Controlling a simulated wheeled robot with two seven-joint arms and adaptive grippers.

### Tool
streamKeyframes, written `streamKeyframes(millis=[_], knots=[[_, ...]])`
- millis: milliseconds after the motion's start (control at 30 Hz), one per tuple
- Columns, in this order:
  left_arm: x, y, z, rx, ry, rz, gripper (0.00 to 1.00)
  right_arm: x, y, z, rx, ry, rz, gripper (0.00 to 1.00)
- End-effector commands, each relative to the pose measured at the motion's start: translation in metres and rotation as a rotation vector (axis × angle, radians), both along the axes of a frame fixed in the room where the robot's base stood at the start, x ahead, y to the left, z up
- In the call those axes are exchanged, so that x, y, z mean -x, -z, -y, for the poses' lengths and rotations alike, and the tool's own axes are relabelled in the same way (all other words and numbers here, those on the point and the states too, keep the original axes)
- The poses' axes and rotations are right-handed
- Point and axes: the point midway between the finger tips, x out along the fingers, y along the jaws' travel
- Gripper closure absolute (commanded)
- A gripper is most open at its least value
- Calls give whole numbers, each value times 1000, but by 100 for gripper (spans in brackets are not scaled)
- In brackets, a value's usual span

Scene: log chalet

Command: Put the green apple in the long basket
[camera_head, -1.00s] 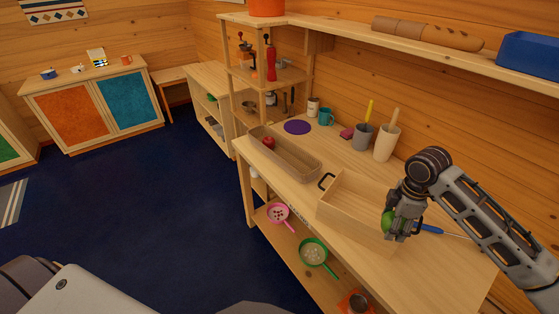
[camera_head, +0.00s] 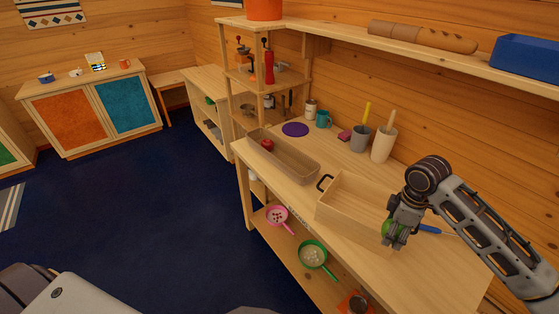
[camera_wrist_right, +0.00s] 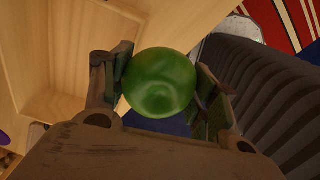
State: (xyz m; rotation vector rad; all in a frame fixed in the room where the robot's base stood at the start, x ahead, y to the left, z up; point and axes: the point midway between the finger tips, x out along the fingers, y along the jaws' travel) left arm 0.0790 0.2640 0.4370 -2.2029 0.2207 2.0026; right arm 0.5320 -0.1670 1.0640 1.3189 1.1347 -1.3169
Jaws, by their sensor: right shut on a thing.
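The green apple (camera_head: 387,228) is in my right gripper (camera_head: 394,236), at the front right end of the wooden box on the counter. In the right wrist view the green apple (camera_wrist_right: 160,82) sits between the two fingers of the right gripper (camera_wrist_right: 163,88), which are shut on it. The long basket (camera_head: 290,160) is a narrow tan tray on the counter, to the left of the wooden box, with a red apple (camera_head: 267,145) in its far end. My left gripper is not in view.
An open wooden box (camera_head: 352,205) with a black handle stands between the right gripper and the long basket. Behind are a purple disc (camera_head: 295,129), a teal mug (camera_head: 323,119), a grey cup (camera_head: 359,139) and a beige cup (camera_head: 383,144). A shelf (camera_head: 420,57) overhangs the counter.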

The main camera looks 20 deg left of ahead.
Motion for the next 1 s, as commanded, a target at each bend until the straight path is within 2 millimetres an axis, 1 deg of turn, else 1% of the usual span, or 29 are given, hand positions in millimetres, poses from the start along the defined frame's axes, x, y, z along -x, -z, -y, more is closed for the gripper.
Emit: streamKeyframes(millis=[1000], knots=[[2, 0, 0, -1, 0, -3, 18, 20, 43, 33, -1, 930, -1, 69]])
